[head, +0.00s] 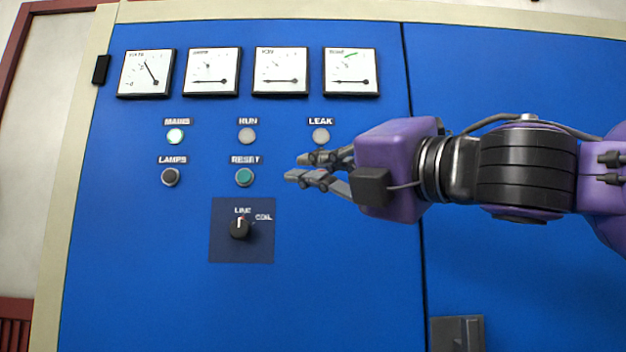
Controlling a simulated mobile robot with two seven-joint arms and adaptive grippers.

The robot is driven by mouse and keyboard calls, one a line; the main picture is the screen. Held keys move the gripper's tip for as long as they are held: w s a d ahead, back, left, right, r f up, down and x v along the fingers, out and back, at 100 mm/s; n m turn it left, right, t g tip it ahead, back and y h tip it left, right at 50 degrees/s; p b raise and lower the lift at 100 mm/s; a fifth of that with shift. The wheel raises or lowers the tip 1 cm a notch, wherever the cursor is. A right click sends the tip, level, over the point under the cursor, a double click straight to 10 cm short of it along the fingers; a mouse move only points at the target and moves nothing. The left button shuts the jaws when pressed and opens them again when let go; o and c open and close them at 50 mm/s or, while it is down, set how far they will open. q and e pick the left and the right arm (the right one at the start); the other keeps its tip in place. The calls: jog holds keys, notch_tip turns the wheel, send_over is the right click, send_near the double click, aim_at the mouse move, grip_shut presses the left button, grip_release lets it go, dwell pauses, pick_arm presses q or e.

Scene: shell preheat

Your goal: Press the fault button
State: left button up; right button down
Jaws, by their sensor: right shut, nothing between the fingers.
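No label reading "fault" is visible on the blue panel (140,290). The green button (244,177) is labelled RESET and the dark button (170,177) LAMPS. Above them are round lamps labelled MAINS (175,136), RUN (247,136) and LEAK (320,136). My left gripper is out of view.
Several dial gauges (211,72) line the panel top. A rotary knob (240,228) marked LINE and COIL sits below the RESET button, on a dark plate (222,252). A dark handle (457,333) is at the bottom right. The lower left panel is bare.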

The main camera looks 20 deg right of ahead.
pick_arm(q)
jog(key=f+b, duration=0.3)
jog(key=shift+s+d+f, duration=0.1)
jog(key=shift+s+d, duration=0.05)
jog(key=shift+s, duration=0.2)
pick_arm(e)
jog(key=w+d, duration=0.2)
jog(key=w, duration=0.6)
jog(key=shift+d, duration=0.3)
jog(key=shift+w, duration=0.1)
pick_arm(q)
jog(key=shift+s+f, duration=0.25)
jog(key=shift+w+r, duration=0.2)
pick_arm(e)
jog(key=shift+w, duration=0.1)
pick_arm(q)
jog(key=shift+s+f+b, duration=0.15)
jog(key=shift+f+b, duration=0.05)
jog(key=shift+b, duration=0.15)
pick_arm(e)
jog(key=shift+w+d, duration=0.15)
jog(key=shift+w, duration=0.2)
